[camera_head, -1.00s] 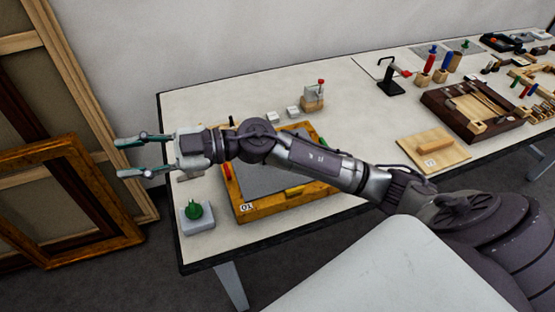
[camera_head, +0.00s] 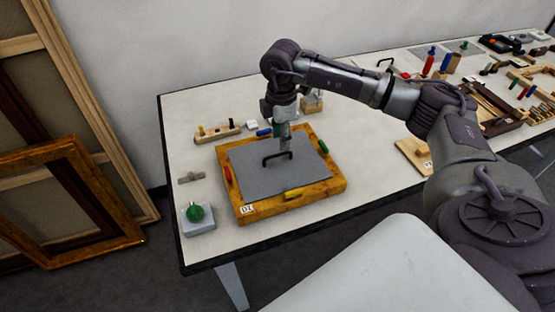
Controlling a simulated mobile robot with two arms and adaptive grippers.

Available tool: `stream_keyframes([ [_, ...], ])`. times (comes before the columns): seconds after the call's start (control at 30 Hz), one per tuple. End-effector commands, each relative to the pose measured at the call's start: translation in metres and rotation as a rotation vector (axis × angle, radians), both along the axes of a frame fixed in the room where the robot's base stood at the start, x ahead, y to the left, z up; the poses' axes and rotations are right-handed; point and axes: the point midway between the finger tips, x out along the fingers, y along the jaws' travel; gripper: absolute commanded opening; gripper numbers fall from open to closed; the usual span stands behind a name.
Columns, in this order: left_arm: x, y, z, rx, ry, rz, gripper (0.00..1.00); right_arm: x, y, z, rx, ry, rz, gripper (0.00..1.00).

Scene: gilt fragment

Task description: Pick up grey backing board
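The grey backing board (camera_head: 255,180) lies flat inside a wooden frame (camera_head: 285,203) on the table. A black handle (camera_head: 277,158) stands up from the middle of the board. My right gripper (camera_head: 285,145) points straight down over the board, just behind or at the handle. Its fingers are small and partly overlap the handle, so I cannot tell whether they are apart or touching it. My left gripper is not in view.
Red, yellow, green and blue pieces sit around the frame's edges. A grey block with a green knob (camera_head: 196,213) is at the table's left front corner. A wooden pegged block (camera_head: 219,132) stands behind the frame. A wooden tray (camera_head: 497,122) lies at right.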

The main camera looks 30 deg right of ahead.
Motion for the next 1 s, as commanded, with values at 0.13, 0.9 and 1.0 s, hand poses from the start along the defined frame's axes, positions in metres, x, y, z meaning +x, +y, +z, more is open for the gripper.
stream_keyframes([
  [0.13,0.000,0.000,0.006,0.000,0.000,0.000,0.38,0.000,0.001,-0.021,0.002,0.003,0.001,0.39],
  [0.9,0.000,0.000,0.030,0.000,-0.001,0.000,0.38,0.009,0.004,-0.081,0.003,-0.002,0.003,0.39],
  [1.0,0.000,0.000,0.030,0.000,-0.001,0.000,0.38,0.009,0.004,-0.081,0.003,-0.002,0.003,0.28],
])
